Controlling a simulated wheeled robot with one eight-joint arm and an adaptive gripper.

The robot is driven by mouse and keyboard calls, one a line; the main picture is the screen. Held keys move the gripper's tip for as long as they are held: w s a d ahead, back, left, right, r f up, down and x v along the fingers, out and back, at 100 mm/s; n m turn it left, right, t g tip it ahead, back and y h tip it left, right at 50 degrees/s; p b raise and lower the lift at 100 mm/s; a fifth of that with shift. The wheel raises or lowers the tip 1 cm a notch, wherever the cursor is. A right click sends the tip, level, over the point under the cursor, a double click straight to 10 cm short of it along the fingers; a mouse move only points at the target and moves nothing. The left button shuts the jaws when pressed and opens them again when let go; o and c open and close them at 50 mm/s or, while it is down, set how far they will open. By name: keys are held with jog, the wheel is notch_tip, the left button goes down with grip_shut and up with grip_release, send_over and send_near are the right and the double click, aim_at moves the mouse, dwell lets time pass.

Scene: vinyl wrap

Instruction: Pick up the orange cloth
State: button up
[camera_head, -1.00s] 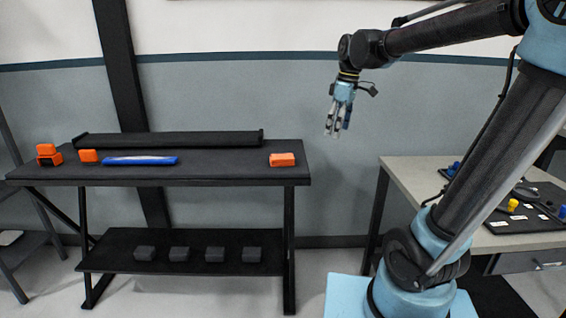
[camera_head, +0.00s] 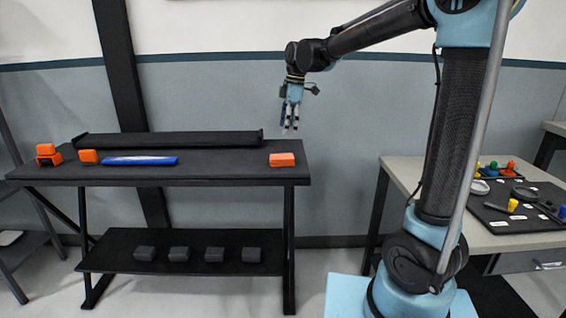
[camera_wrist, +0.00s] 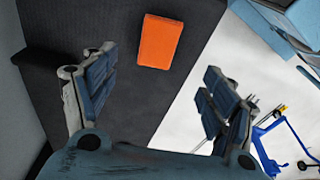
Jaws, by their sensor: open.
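An orange folded cloth (camera_head: 282,160) lies near the right end of the dark table (camera_head: 220,175). It also shows in the wrist view (camera_wrist: 160,41), as an orange rectangle beyond the fingers and near the top middle. My gripper (camera_head: 290,127) is open and empty, pointing down above the table's right end. In the wrist view its two fingers (camera_wrist: 155,90) stand apart, with the cloth's far part of the gap between them. The cloth is clear of the fingers.
A blue flat item (camera_head: 140,160) and other orange items (camera_head: 88,156) (camera_head: 48,155) are on the table's left half. A long black bar (camera_head: 168,139) runs along its back. Several dark blocks (camera_head: 212,254) sit on the lower shelf. A second table (camera_head: 400,172) holds tools at right.

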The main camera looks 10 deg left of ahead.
aim_at(283, 156)
jog(key=f, duration=0.3)
jog(key=a+f, duration=0.1)
jog(key=f, duration=0.3)
jog(key=a+f, duration=0.1)
jog(key=f, duration=0.3)
jog(key=shift+s+f, duration=0.2)
jog(key=shift+d, duration=0.1)
jog(key=c, duration=1)
